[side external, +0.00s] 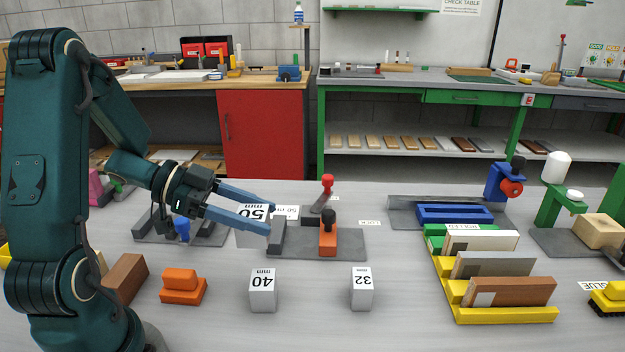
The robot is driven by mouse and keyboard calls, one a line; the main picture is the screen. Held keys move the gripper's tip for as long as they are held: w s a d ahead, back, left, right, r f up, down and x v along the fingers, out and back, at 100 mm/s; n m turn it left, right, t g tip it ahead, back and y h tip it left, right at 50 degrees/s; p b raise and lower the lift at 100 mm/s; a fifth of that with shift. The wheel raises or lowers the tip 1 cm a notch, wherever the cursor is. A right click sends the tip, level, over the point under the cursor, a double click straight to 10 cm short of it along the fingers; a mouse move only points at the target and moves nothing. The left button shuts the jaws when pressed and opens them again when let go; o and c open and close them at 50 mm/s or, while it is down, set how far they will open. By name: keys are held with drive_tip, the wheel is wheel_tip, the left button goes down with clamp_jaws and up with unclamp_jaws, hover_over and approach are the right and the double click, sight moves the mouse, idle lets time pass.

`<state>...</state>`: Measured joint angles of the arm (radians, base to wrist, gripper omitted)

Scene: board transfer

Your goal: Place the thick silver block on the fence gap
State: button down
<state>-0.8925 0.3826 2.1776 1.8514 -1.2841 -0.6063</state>
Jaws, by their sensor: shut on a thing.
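My gripper (271,219) reaches in from the left with its two blue-grey fingers shut on a block labelled 50 mm (252,212). The label faces up, upside down in this view, and the fingers hide most of the block's body. Just right of the fingertips is a grey fixture plate (351,243). On it stand a grey upright fence piece (278,235) and an orange clamp (328,238) with a black knob, with a gap between them. Whether the held block touches the table or plate cannot be told.
Blocks labelled 40 mm (263,291) and 32 mm (362,290) stand in front. An orange stepped piece (181,286) and a brown block (126,279) lie left. A red-knobbed lever (327,184) rises behind the plate. A yellow-green rack (505,315) with boards stands right.

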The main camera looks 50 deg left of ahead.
drive_tip(key=shift+s+a+r, duration=0.15)
drive_tip(key=shift+a+r, duration=0.3)
drive_tip(key=shift+a, duration=0.05)
drive_tip(key=w+a+r, duration=0.2)
drive_tip(key=w+a, duration=0.1)
drive_tip(key=a, duration=0.2)
approach(327, 212)
drive_tip(key=shift+g, duration=0.3)
drive_tip(key=x, duration=0.5)
drive_tip(key=shift+w+a+r, duration=0.1)
drive_tip(key=shift+w, duration=0.1)
drive_tip(key=shift+f, duration=1.9)
drive_tip(key=shift+f, duration=0.1)
drive_tip(key=shift+c, duration=0.6)
unclamp_jaws()
drive_tip(key=shift+f, duration=0.1)
